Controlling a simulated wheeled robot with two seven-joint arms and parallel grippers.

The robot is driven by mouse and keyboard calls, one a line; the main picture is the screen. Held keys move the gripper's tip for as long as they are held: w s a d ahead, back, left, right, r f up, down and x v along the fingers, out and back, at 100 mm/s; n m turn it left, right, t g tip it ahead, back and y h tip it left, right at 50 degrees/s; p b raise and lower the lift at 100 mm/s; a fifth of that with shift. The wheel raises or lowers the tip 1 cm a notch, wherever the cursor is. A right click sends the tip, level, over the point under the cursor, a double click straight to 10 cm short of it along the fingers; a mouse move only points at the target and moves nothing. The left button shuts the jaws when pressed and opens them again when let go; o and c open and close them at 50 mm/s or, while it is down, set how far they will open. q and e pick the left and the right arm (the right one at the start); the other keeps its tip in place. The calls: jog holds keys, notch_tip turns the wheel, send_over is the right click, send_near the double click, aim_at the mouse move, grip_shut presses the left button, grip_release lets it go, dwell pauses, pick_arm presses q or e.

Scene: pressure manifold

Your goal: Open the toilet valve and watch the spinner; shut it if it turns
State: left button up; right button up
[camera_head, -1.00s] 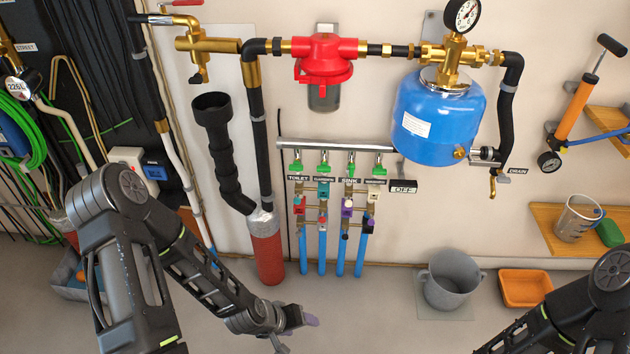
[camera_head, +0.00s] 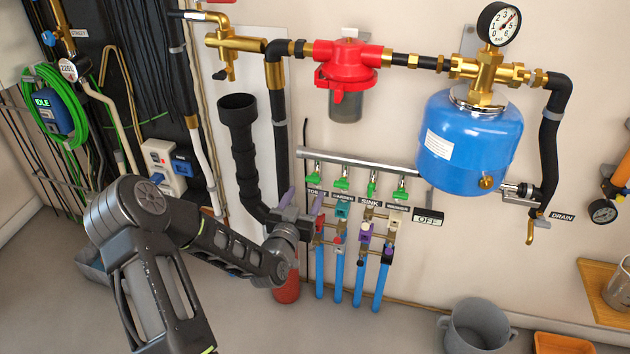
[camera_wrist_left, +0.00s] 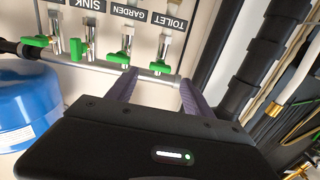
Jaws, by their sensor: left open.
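The toilet valve's green handle (camera_head: 314,179) is the leftmost of several on the grey manifold pipe, above the partly covered TOILET label. In the left wrist view the green handle (camera_wrist_left: 160,67) lies between the finger lines, turned upside down in that picture. My left gripper (camera_head: 304,200) is open and empty, just below and left of the handle. In the wrist view its two purple-grey fingers (camera_wrist_left: 158,88) stand apart; contact with the handle cannot be told. A red fitting (camera_head: 319,222) sits below the label, partly behind the gripper; I cannot make out a spinner. My right gripper is out of view.
Neighbouring green valves (camera_head: 342,184) stand close to the right. A black drain pipe (camera_head: 243,150) is close on the left. The blue tank (camera_head: 470,145) and a gauge (camera_head: 498,24) are at the right. A grey bucket (camera_head: 475,328) stands on the floor.

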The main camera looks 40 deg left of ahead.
aim_at(312, 182)
pick_arm(q)
jog(key=shift+x, duration=3.85)
jog(key=shift+c, duration=0.3)
jog(key=shift+f, duration=0.1)
grip_shut()
